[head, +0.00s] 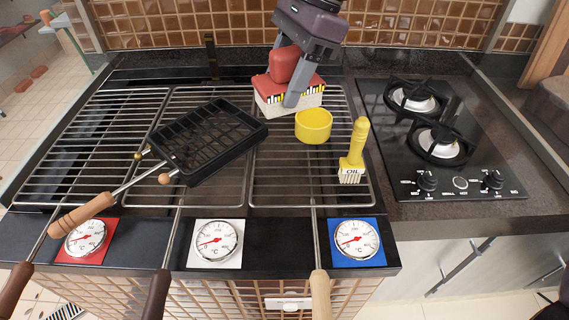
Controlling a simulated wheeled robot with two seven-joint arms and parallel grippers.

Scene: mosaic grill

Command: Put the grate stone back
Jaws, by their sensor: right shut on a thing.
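The grate stone (303,97) looks like a white block with a red top, a black-striped band and a rounded red handle (284,63). It is at the back of the right grill grate (262,187), behind the yellow cup. My right gripper (287,72) comes down from the top of the head view and is shut on the red handle, one finger in front of it. The gripper hides part of the stone. I cannot tell whether the stone's underside touches the grate. My left gripper is not in view.
A black grill basket (205,140) lies across the left and middle grates. A gas hob (440,140) is at right. Wooden-handled skewers overhang the front.

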